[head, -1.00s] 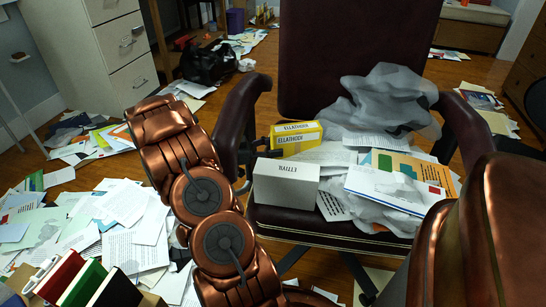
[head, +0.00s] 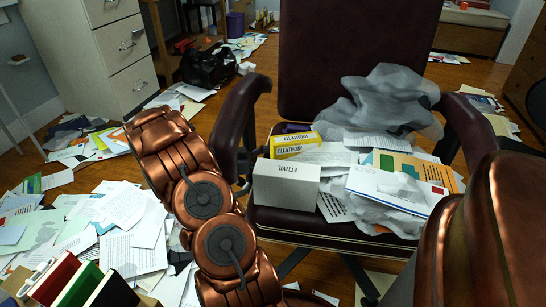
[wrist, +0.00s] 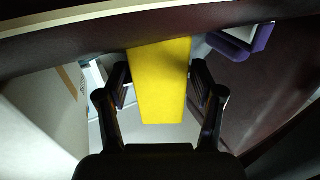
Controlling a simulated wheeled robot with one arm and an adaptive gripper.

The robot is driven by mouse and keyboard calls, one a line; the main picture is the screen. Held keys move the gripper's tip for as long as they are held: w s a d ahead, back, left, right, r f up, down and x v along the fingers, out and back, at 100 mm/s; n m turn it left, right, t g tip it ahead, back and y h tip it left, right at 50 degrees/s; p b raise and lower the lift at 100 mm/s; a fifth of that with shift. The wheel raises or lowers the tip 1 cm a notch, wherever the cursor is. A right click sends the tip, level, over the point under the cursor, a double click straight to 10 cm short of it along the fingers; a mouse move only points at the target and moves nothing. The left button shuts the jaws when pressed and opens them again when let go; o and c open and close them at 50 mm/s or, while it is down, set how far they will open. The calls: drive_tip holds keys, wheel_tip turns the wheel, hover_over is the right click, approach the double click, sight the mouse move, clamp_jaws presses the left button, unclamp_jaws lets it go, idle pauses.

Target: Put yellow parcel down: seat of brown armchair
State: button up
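The yellow parcel (head: 293,146) is over the rear left part of the brown armchair's seat (head: 300,222), behind a white box. Its lower part is hidden, so I cannot tell whether it touches the seat. In the wrist view the yellow parcel (wrist: 160,80) lies between the two black fingers of my gripper (wrist: 160,88), which press close against its sides. In the head view my gripper is mostly hidden behind the chair's left armrest.
The white box (head: 285,184) stands at the seat's left front. Envelopes (head: 398,188), papers and a grey crumpled bag (head: 385,105) cover the right side. A purple-edged object (wrist: 242,42) is close beside the parcel. The left armrest (head: 238,125) is close to my arm.

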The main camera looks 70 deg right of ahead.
drive_tip(key=shift+o, duration=0.5)
drive_tip(key=shift+r, duration=0.2)
drive_tip(key=p+v, duration=0.4)
drive_tip(key=v, duration=0.8)
